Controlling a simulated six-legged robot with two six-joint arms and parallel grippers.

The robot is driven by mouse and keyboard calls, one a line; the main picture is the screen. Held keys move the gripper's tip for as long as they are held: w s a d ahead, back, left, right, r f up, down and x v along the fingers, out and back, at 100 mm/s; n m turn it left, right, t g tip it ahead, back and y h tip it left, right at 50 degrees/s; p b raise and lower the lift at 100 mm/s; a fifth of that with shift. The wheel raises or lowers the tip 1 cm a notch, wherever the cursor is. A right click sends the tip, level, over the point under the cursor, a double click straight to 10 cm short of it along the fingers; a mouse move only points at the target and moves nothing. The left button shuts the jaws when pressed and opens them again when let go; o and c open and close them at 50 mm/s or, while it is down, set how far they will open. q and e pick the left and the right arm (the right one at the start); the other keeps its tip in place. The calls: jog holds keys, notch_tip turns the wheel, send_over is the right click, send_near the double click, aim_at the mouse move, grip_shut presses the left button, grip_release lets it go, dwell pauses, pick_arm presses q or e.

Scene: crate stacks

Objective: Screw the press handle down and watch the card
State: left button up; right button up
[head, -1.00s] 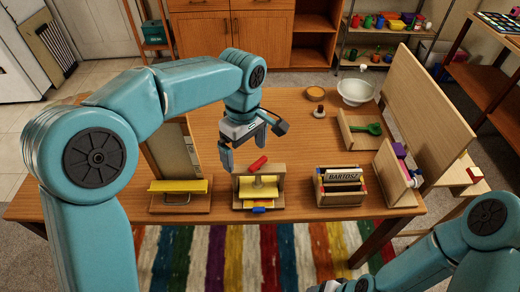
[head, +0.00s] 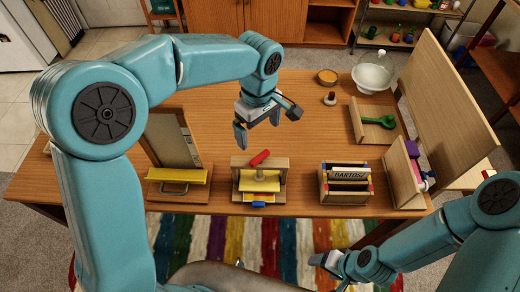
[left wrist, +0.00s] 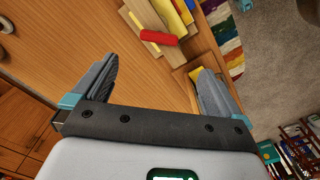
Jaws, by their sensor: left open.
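The press (head: 244,183) is a small wooden frame near the table's front edge, with a red bar handle (head: 260,158) on top and a yellow plate (head: 259,183) inside. A bit of blue shows low at its front; I cannot tell which part is the card. My left gripper (head: 258,134) is open and empty, above and behind the press, apart from the handle. In the left wrist view the red handle (left wrist: 158,38) shows beyond and between the open fingers. My right gripper (head: 328,262) is low at the front, off the table; its fingers are unclear.
A wooden stand with a yellow bar (head: 177,175) is left of the press. A box marked BARTOSZ (head: 346,199) stands to its right. Farther right are a tray with a green scoop (head: 376,121) and a tall board (head: 445,110). The table's middle is clear.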

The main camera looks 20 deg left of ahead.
aim_at(260, 157)
pick_arm(q)
notch_tip(260, 157, down, 11)
jog(key=shift+w+d+f+p, duration=0.15)
jog(key=shift+f+p, duration=0.05)
jog(key=shift+p, duration=0.4)
jog(key=shift+s+r, duration=0.15)
jog(key=shift+s, duration=0.1)
jog(key=shift+w, duration=0.2)
jog(key=c, duration=1.1)
